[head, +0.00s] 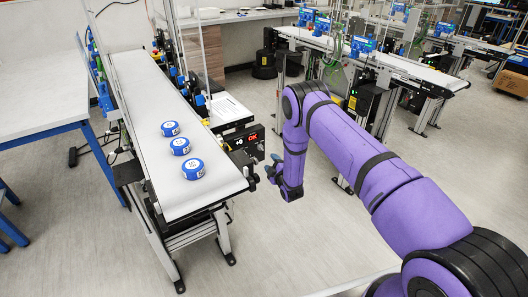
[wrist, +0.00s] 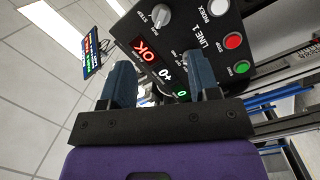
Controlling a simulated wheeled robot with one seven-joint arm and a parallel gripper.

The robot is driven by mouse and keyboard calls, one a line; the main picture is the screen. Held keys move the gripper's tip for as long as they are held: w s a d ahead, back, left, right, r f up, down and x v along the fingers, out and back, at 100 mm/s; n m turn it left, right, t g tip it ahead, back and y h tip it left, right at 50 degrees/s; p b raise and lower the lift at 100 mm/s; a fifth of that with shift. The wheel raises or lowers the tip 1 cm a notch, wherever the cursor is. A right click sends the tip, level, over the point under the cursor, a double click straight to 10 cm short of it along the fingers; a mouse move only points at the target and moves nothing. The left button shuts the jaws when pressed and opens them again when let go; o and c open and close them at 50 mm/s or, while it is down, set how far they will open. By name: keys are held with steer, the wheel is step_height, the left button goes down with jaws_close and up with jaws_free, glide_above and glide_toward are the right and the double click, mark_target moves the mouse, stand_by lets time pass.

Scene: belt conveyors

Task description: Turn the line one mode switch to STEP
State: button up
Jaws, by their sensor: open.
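The line one control box (head: 245,143) is a black box at the near right side of the left conveyor. In the wrist view its panel (wrist: 190,45) appears tilted, marked LINE 1. The mode switch (wrist: 161,14) is a light grey knob at the top of the panel, with STEP lettering beside it. My gripper (head: 270,169) is just right of the box in the head view. In the wrist view my gripper (wrist: 163,75) has its two blue-grey fingers apart, nothing between them, short of the panel and apart from the knob.
Several blue-and-white round items ride the belt (head: 150,100). Open floor (head: 265,245) lies below my gripper.

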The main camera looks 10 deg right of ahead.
mark_target(262, 149)
steer(key=w, duration=0.3)
steer(key=w+a, duration=0.1)
steer(key=w, duration=0.6)
steer(key=shift+w+a+f, duration=0.15)
steer(key=shift+w+a, duration=0.05)
steer(key=shift+a, duration=0.2)
steer(key=c, duration=0.9)
steer(key=shift+m, duration=0.3)
steer(key=m+g, duration=0.1)
steer(key=m, duration=0.9)
steer(key=shift+d+g+y, duration=0.1)
steer(key=shift+g+y, duration=0.2)
steer(key=shift+y, duration=0.1)
steer(key=shift+m, duration=0.3)
